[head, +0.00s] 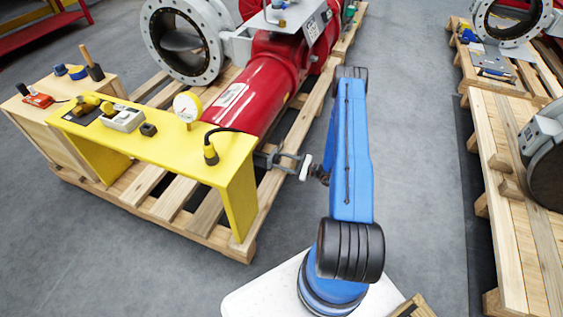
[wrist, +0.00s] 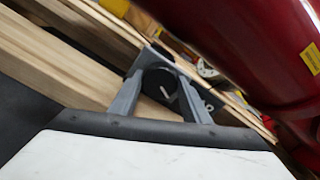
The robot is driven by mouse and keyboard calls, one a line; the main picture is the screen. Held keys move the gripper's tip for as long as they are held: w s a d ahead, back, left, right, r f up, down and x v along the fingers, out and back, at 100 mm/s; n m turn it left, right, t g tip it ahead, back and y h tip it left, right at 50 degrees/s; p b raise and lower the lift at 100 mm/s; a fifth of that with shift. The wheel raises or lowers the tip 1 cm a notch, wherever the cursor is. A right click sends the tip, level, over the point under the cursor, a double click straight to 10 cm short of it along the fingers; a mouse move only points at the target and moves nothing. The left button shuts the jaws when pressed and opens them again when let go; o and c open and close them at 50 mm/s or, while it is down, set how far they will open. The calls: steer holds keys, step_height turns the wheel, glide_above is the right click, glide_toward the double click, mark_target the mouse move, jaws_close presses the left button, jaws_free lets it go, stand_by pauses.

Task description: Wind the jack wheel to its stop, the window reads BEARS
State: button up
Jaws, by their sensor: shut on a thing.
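My gripper (head: 277,159) reaches left from the end of my blue arm to the end of the red actuator cylinder (head: 268,85), beside the yellow stand. In the wrist view, its two grey fingers (wrist: 160,78) are closed around a dark round part with a pale mark, which looks like the jack wheel (wrist: 158,88). In the head view the wheel is small and mostly hidden by the fingers. I cannot make out the window or any reading. The red cylinder (wrist: 235,50) also crosses the upper right of the wrist view.
A wooden pallet (head: 205,215) lies below. Another pallet (head: 505,215) stands at right. Grey floor between them is clear.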

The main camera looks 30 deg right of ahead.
steer(key=m, duration=1.1)
steer(key=shift+d+m, duration=0.1)
steer(key=shift+m, duration=0.3)
stand_by(0.4)
steer(key=o, duration=1)
steer(key=shift+o, duration=0.2)
steer(key=shift+d, duration=0.1)
steer(key=v, duration=1.7)
steer(key=shift+s+d+f, duration=0.1)
steer(key=shift+s, duration=0.05)
